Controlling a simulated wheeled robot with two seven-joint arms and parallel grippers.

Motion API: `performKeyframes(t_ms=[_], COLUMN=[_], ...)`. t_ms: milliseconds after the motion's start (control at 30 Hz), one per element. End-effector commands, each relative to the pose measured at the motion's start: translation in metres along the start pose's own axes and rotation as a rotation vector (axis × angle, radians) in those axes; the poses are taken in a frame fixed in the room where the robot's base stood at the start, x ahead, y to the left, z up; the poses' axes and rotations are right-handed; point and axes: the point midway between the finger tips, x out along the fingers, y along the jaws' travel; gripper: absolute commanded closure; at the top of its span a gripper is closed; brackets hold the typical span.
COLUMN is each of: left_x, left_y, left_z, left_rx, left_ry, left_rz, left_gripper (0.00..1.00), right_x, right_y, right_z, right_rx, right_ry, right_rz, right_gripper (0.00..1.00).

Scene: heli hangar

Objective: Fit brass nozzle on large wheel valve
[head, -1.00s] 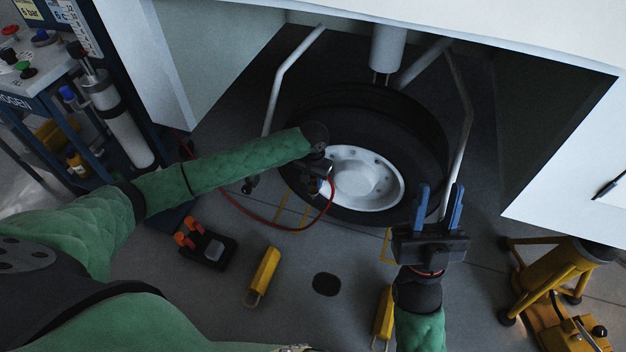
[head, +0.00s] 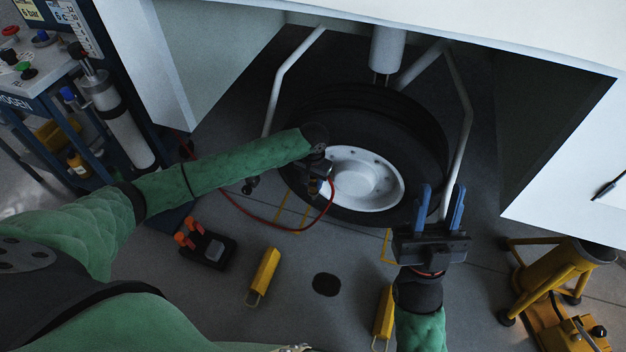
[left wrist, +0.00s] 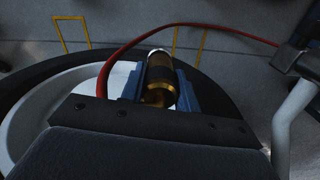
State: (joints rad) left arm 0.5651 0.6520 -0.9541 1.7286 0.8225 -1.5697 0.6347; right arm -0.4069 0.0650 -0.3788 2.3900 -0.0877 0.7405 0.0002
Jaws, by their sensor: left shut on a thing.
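The large wheel (head: 365,178) has a black tyre and a white hub and stands under the white aircraft body; its valve cannot be made out. My left gripper (head: 326,187) is at the left edge of the hub. In the left wrist view my left gripper (left wrist: 156,88) is shut on the brass nozzle (left wrist: 160,75), which has a dark sleeve. The red hose (left wrist: 120,58) curves beside it and also shows in the head view (head: 262,222). I cannot tell whether the nozzle touches the valve. My right gripper (head: 438,208) is open and empty, in front of the tyre's right side.
White struts (head: 463,110) flank the wheel. A blue nitrogen cart (head: 60,110) stands at left. Yellow chocks (head: 263,272) and a black case with orange parts (head: 208,247) lie on the floor. A yellow jack (head: 548,275) stands at right. Open floor lies between.

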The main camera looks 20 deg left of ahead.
Motion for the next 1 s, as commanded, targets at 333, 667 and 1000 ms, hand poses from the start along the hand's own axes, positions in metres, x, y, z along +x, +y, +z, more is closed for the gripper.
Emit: performKeyframes(t_ms=[333, 667, 1000], left_x=[-0.002, -0.001, 0.000], left_y=[0.001, 0.000, 0.000], left_z=[0.000, 0.000, 0.000], left_rx=[0.000, 0.000, 0.000], left_ry=[0.000, 0.000, 0.000], left_rz=[0.001, 0.000, 0.000], left_gripper=[0.96, 0.96, 0.96], right_x=[0.009, 0.015, 0.014], right_y=[0.000, 0.000, 0.000], right_z=[-0.004, -0.006, -0.006], right_rx=[0.000, 0.000, 0.000], right_ry=[0.000, 0.000, 0.000], right_rz=[0.000, 0.000, 0.000], right_gripper=[0.64, 0.64, 0.64])
